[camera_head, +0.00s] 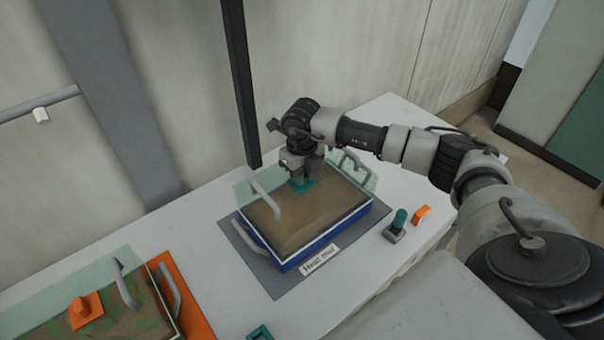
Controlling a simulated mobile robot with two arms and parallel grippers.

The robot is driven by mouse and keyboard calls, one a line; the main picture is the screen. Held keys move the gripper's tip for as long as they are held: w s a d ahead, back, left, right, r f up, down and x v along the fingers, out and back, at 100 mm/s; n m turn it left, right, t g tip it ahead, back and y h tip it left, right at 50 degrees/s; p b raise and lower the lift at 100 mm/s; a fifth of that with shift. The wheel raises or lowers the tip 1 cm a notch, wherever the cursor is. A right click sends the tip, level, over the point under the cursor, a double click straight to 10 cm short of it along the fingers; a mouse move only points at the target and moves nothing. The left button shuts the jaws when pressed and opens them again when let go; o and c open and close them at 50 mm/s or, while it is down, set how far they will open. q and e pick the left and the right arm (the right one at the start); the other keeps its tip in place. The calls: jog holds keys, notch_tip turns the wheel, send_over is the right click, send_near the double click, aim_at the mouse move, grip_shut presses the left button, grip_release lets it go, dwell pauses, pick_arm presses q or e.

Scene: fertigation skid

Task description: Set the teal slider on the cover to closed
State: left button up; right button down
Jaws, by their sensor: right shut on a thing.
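The teal slider (303,187) sits on the clear cover (262,181) of the blue-sided box (291,267), near the cover's back. My right gripper (303,180) reaches down onto the slider from above and is shut on it. The fingers and wrist hide part of the slider, and its exact position along its travel cannot be told. The box holds brown material and has grey handles at its sides and a label reading "Heat mat" in front. My left gripper is not in view.
A second clear-covered box with an orange slider (86,309) stands on an orange mat (195,322) at lower left. A green-topped knob (400,219) and an orange block (421,214) stand right of the blue box. A dark post (241,90) rises behind it.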

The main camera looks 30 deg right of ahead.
aim_at(319, 173)
jog(key=d+b, duration=0.1)
jog(key=d, duration=0.2)
jog(key=d+b, duration=0.1)
jog(key=d, duration=0.1)
jog(key=shift+w+d+f+b, duration=0.15)
jog(key=shift+w+d+b, duration=0.1)
jog(key=shift+d+b, duration=0.05)
jog(key=shift+d, duration=0.35)
jog(key=c, duration=1.1)
grip_release()
jog(key=shift+a, duration=0.1)
jog(key=shift+r, duration=0.25)
notch_tip(319, 173, up, 11)
jog(key=shift+f+b, duration=0.15)
jog(key=shift+b, duration=0.95)
